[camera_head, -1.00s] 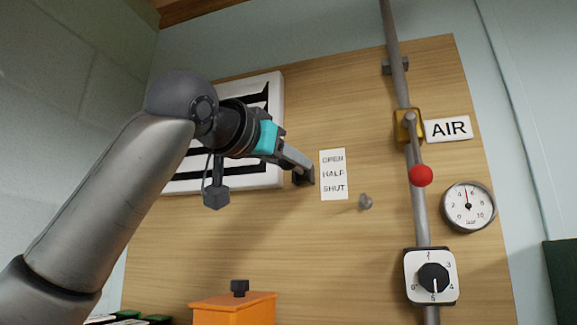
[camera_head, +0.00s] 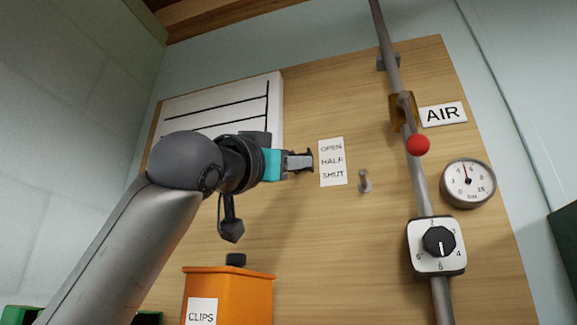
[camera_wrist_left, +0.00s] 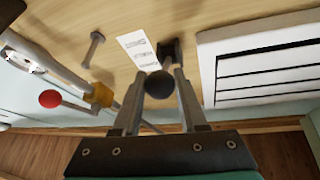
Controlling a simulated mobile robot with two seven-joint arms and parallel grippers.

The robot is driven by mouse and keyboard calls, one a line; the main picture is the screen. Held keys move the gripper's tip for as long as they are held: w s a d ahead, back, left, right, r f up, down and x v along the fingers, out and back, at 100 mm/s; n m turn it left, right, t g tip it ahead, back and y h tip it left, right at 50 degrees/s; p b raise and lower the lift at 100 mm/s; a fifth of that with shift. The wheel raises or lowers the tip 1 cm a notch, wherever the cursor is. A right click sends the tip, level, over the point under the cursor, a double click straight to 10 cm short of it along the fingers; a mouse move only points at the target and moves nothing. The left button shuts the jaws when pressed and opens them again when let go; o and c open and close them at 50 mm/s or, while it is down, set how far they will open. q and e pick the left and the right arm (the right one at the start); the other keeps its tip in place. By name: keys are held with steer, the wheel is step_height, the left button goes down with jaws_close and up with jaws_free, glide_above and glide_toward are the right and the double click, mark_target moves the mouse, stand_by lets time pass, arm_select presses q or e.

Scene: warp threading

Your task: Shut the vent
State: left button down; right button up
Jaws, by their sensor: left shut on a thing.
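The white vent (camera_head: 222,98) is on the left of the wooden board. Its slats lie nearly flat, with only thin dark lines between them; my arm covers its lower part. In the left wrist view the vent (camera_wrist_left: 258,65) also shows thin dark lines. My left gripper (camera_head: 303,161) is beside the OPEN/HALF/SHUT label (camera_head: 332,162). In the left wrist view my left gripper (camera_wrist_left: 157,82) is shut on a round black knob (camera_wrist_left: 159,85), in front of a dark mount (camera_wrist_left: 172,50) on the board. The lever's stem is mostly hidden. My right gripper is not in view.
A small grey peg (camera_head: 365,181) sticks out right of the label. Further right are a pipe with a red-knobbed valve lever (camera_head: 418,145), a gauge (camera_head: 468,183) and a dial (camera_head: 438,243). An orange CLIPS box (camera_head: 230,287) stands below my arm.

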arm_select(q)
steer(key=shift+w+f+h+b, duration=0.15)
steer(key=shift+f+h+b, duration=0.15)
steer(key=shift+h+b, duration=0.1)
steer(key=shift+d+t, duration=0.1)
steer(key=shift+t, duration=0.2)
steer(key=shift+c, duration=2.3)
jaws_free()
steer(key=shift+s+a+f+b, duration=0.25)
steer(key=shift+s+f+b, duration=0.1)
steer(key=shift+s+b, duration=0.05)
steer(key=s+a+b, duration=0.3)
steer(key=s+a, duration=0.3)
steer(key=s, duration=0.4)
steer(key=shift+s+a, duration=0.15)
steer(key=shift+s, duration=0.05)
